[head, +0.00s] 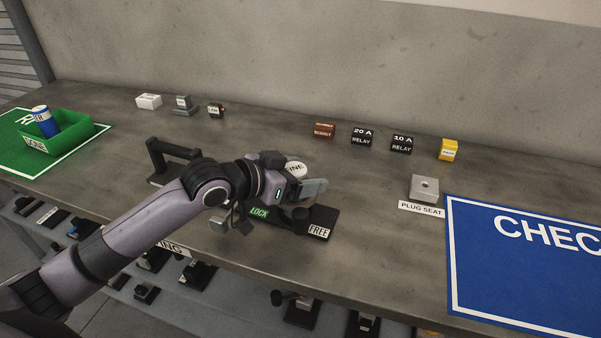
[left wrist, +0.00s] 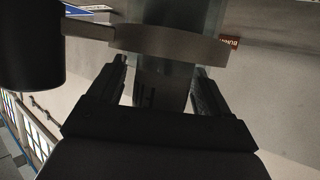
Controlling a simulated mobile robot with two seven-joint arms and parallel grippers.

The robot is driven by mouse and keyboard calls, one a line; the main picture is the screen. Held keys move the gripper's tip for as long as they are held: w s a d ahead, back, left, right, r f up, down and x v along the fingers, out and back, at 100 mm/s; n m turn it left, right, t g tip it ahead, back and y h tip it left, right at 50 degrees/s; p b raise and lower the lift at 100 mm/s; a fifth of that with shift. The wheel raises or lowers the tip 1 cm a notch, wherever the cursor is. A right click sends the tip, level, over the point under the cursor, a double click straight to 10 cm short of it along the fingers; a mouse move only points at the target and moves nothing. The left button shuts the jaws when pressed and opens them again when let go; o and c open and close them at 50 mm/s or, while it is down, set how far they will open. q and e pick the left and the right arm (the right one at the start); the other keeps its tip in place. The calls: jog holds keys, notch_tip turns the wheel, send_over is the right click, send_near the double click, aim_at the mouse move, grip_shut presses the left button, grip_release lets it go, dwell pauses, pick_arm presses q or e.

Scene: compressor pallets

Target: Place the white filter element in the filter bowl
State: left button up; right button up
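My left gripper (head: 300,188) is over a dark base (head: 322,215) marked LOCK and FREE. A white round face (head: 296,169) with letters ending in INE shows just behind it; I cannot tell if this is the filter element. In the left wrist view, the two fingers (left wrist: 160,82) are apart. A grey see-through cylinder (left wrist: 165,88) with a grey band (left wrist: 168,42) shows between and beyond them; it may be the filter bowl. I cannot tell whether the fingers touch it. A dark cylinder (left wrist: 30,45) is at the left. My right gripper is not in view.
A green bin (head: 68,128) with a blue cylinder (head: 43,120) stands at the left. A black handle stand (head: 172,158) is left of my gripper. Relays (head: 362,138), small blocks (head: 449,150) and a plug seat (head: 423,189) stand behind and right. A blue mat (head: 520,275) lies at the right.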

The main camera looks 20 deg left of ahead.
pick_arm(q)
jog(key=shift+r, duration=0.25)
jog(key=v, duration=1.2)
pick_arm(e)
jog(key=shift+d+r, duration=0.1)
pick_arm(q)
jog(key=shift+a+f, duration=0.1)
jog(key=shift+f, duration=0.05)
